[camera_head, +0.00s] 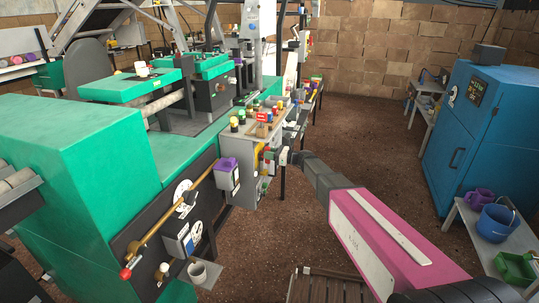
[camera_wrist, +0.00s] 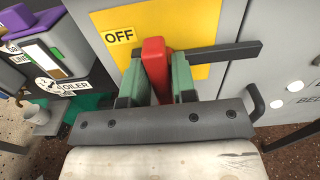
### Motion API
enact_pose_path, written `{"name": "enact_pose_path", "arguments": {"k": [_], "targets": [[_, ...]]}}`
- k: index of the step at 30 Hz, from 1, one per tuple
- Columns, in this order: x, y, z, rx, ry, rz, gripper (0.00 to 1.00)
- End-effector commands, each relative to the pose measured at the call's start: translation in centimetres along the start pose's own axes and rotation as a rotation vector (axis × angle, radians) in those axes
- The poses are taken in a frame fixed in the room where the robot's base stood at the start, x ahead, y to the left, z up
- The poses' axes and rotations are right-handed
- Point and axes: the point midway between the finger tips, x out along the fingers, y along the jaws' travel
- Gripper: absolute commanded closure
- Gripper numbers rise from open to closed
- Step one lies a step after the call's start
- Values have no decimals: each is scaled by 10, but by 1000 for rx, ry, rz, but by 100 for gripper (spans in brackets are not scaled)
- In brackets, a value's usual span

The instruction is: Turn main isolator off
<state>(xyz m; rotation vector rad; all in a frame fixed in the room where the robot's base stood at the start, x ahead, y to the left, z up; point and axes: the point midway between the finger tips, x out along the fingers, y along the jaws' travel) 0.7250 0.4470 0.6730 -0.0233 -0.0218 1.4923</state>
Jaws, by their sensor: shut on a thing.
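The main isolator shows in the wrist view as a red handle (camera_wrist: 153,52) in front of a yellow plate (camera_wrist: 198,35) on a grey cabinet face. An "OFF" label (camera_wrist: 119,36) sits at the plate's upper left, just left of the handle. My gripper (camera_wrist: 158,80) has its green fingers on either side of the red handle and is shut on it. The handle stands nearly upright in this view. A dark bar (camera_wrist: 225,53) runs to the right from behind the fingers. In the head view my gripper (camera_head: 283,157) is at the side of the grey control cabinet, and the handle is too small to make out.
A purple-topped box (camera_wrist: 45,45) is left of the plate, and a dark curved handle (camera_wrist: 255,103) is at right. In the head view, green machinery (camera_head: 80,150) fills the left and a blue cabinet (camera_head: 485,130) stands right. The brown floor (camera_head: 365,140) between is open.

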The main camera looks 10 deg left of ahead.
Motion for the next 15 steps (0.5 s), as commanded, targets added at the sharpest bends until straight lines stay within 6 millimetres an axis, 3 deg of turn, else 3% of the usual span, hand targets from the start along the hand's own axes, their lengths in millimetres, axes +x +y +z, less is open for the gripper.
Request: {"name": "enact_pose_path", "arguments": {"k": [15], "targets": [[0,6,-1,-374,1,1,100]]}}
